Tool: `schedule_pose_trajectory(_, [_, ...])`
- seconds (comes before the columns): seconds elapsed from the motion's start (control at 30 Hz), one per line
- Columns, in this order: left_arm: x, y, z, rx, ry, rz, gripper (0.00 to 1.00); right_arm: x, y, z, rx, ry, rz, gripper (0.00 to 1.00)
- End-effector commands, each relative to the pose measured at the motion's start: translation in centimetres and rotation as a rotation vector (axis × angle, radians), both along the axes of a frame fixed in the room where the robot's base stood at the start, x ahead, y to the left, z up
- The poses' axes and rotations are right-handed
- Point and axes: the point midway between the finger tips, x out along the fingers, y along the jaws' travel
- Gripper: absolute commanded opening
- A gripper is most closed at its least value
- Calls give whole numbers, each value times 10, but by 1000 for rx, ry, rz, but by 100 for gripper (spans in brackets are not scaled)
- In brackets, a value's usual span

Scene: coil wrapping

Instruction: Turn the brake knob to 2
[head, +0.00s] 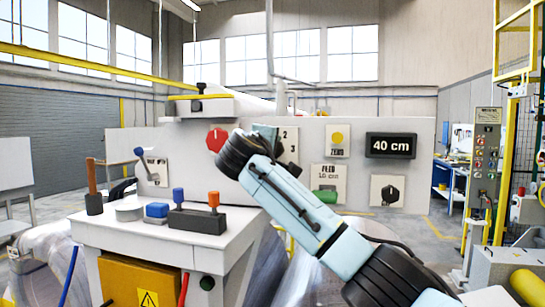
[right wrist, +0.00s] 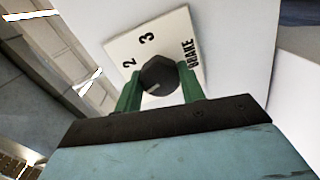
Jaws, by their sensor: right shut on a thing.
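The brake knob (right wrist: 158,74) is a dark, many-sided knob on a white plate (right wrist: 190,22) marked 2, 3 and BRAKE. In the right wrist view, my right gripper (right wrist: 159,82) has its two green fingers on either side of the knob, shut on it. A short pale mark shows on the knob's lower left part, on the side away from the printed 3. In the head view my right gripper (head: 265,135) is at the panel in front of the brake plate (head: 289,148). My left gripper is out of view.
The white panel also carries a red knob (head: 216,139), a yellow ZERO button (head: 337,138), a 40 cm display (head: 391,146), a green FEED control (head: 324,195) and a black dial (head: 390,193). A white stand (head: 170,238) with several small items is at left.

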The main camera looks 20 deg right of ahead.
Motion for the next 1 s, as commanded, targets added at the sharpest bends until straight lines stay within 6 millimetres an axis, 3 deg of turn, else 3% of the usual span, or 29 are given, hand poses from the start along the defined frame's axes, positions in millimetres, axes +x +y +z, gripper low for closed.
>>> schedule_pose_trajectory(0.6, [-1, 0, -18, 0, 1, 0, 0, 0, 0, -5, 486, -284, -2, 17])
schedule_pose_trajectory(1.0, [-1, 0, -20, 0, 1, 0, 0, 0, 1, -5, 672, -397, -3, 17])
